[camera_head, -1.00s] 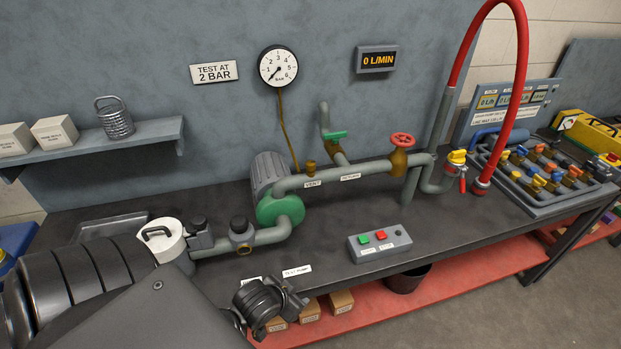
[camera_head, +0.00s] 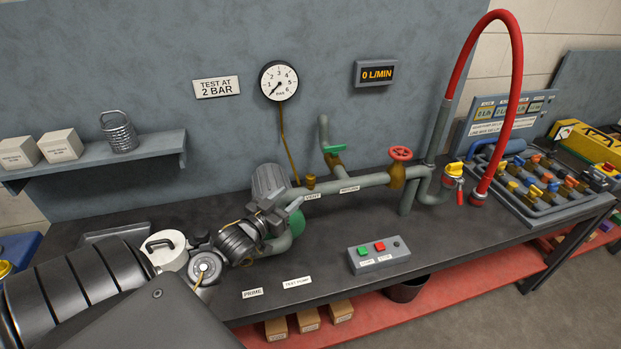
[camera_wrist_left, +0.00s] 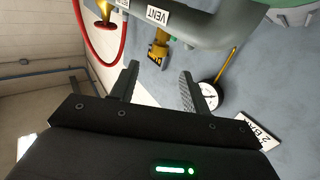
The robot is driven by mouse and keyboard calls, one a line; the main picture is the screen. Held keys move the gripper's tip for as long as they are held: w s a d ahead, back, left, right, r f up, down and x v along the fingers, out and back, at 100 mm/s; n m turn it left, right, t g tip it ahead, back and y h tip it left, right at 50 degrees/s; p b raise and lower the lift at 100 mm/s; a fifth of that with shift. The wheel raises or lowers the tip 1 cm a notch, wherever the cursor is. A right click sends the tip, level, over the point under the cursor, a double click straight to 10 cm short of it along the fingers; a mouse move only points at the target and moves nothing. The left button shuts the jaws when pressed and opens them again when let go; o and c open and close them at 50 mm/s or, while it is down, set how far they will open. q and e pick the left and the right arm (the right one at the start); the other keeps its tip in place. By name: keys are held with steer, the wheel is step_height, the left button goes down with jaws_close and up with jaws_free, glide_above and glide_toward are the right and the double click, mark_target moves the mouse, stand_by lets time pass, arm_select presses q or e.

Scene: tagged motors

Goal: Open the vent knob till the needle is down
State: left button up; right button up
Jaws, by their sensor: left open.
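The small brass vent knob (camera_head: 310,182) stands on the grey pipe (camera_head: 345,186) beside the VENT label (camera_head: 313,196). In the left wrist view the vent knob (camera_wrist_left: 158,50) hangs from the pipe, beyond the fingertips and between their lines. My left gripper (camera_head: 272,210) is in front of the motor, left of the knob and apart from it. The left wrist view shows its jaws (camera_wrist_left: 158,80) open and empty. The round gauge (camera_head: 278,81) has its needle pointing to the lower left, near the low end of the scale. My right gripper is not in view.
A green-handled valve (camera_head: 335,148) and a red handwheel (camera_head: 400,153) stand right of the knob. The button box (camera_head: 379,255) sits at the bench front. The motor (camera_head: 268,182) and green pump are partly behind my arm. The display (camera_head: 376,73) reads 0 L/MIN.

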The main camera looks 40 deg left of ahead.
mark_target(308, 181)
arm_select(q)
steer(key=w+p, duration=0.1)
steer(key=w, duration=0.2)
steer(key=w+p, duration=0.1)
steer(key=w, duration=0.2)
steer(key=w+p, duration=0.1)
steer(key=w, duration=0.2)
steer(key=shift+w+a, duration=0.15)
steer(key=shift+a, duration=0.15)
steer(key=shift+w, duration=0.75)
steer(key=shift+c, duration=0.2)
steer(key=c, duration=0.9)
steer(key=shift+n+y, duration=0.4)
steer(key=shift+y, duration=0.2)
steer(key=shift+n+y+p, duration=0.3)
steer(key=shift+n+y, duration=0.1)
steer(key=shift+y, duration=0.2)
steer(key=o, duration=0.9)
steer(key=shift+o, duration=0.2)
